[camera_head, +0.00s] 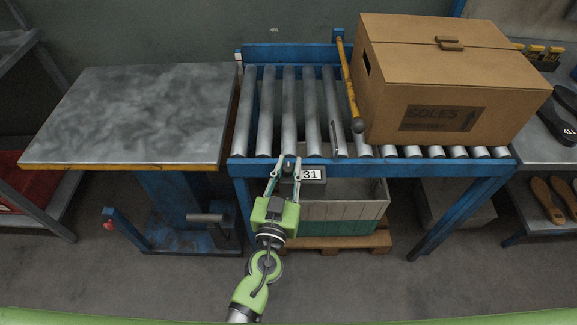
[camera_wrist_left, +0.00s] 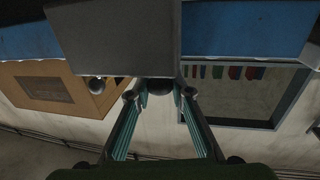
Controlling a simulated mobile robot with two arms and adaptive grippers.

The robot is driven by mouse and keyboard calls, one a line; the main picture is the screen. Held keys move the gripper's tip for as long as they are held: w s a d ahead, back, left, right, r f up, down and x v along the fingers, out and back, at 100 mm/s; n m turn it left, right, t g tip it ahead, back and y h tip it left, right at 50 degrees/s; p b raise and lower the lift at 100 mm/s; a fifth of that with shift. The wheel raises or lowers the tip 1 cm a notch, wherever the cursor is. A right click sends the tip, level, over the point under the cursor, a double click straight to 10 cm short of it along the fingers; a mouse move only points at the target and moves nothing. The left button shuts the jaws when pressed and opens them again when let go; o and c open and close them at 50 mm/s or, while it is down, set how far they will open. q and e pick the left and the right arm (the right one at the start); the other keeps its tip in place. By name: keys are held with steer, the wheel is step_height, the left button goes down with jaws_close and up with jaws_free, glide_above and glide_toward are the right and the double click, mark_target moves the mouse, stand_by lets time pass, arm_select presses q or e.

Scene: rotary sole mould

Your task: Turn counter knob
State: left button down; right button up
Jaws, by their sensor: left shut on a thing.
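The counter (camera_head: 310,174) is a small dark box with a white display reading 31, on the front of the blue roller conveyor. My left gripper (camera_head: 286,166) reaches it from below, its two fingers around the dark knob (camera_head: 288,170) at the box's left side. In the left wrist view the counter body (camera_wrist_left: 115,35) is a grey block at the top. The dark round knob (camera_wrist_left: 160,87) sits between the fingertips of my left gripper (camera_wrist_left: 160,95), which is shut on it. The fingers partly hide the knob. My right gripper is not in view.
A cardboard box (camera_head: 450,85) marked SOLES stands on the conveyor's right part, beside a yellow lever (camera_head: 348,80) with a dark ball end. A metal-topped table (camera_head: 140,115) stands at left. The front floor is clear.

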arm_select(q)
steer(key=shift+h, duration=0.3)
steer(key=shift+f+m+h, duration=0.1)
steer(key=shift+m+h, duration=0.2)
steer(key=shift+m, duration=0.1)
steer(key=m+g+h, duration=0.1)
steer(key=m+h, duration=0.1)
steer(key=shift+h+b, duration=0.4)
steer(key=m+g+h+p, duration=0.2)
steer(key=m+g+h, duration=0.2)
steer(key=h, duration=0.1)
steer(key=shift+h, duration=0.4)
steer(key=shift+m+g+h, duration=0.8)
steer(key=shift+m+g, duration=0.3)
steer(key=shift+m+g+h, duration=0.5)
steer(key=shift+m+g, duration=0.2)
steer(key=shift+g, duration=0.3)
steer(key=shift+m+g+h+b, duration=0.7)
steer(key=shift+m+g, duration=0.2)
steer(key=shift+g, duration=0.5)
